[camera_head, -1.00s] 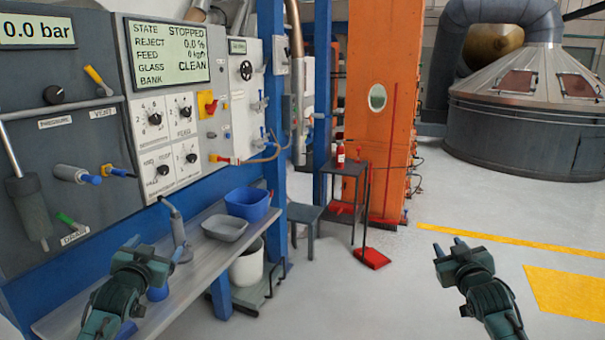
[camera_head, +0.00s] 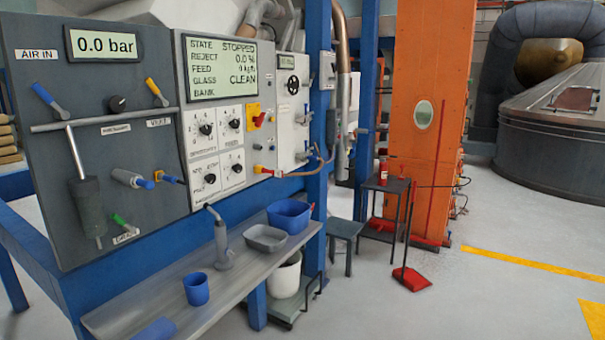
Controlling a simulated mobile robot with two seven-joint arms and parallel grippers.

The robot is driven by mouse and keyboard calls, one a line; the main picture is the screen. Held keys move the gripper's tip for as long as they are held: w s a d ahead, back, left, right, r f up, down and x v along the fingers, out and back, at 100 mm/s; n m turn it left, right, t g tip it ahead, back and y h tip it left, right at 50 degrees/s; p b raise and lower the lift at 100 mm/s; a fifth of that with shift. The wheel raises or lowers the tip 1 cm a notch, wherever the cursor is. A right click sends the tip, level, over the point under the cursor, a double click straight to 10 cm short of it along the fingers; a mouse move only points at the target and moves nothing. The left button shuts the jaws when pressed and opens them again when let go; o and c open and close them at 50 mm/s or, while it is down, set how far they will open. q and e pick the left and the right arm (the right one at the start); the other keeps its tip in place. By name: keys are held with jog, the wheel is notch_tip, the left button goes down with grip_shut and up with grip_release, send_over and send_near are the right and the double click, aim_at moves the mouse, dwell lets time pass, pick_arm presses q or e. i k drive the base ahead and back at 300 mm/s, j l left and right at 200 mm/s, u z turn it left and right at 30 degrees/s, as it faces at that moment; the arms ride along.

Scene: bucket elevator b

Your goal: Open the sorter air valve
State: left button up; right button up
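The grey air panel (camera_head: 90,150) stands at the left. Its display (camera_head: 103,45) reads 0.0 bar. Below the AIR IN label (camera_head: 36,54) is a valve with a blue lever (camera_head: 43,95), tilted up to the left. A yellow lever (camera_head: 153,87) sits above the VENT label (camera_head: 158,122), and a green lever (camera_head: 119,220) above the DRAIN label (camera_head: 125,235). A black knob (camera_head: 117,104) is between the blue and yellow levers. Neither of my grippers shows in the view now.
The sorter panel (camera_head: 222,90) reads STOPPED. A shelf (camera_head: 180,310) below holds a blue cup (camera_head: 196,289), a grey tray (camera_head: 266,238) and a blue tub (camera_head: 289,216). A blue frame rail (camera_head: 35,235) runs at the left. Floor at the right is clear.

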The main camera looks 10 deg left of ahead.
aim_at(59, 113)
jog(key=u, duration=1.5)
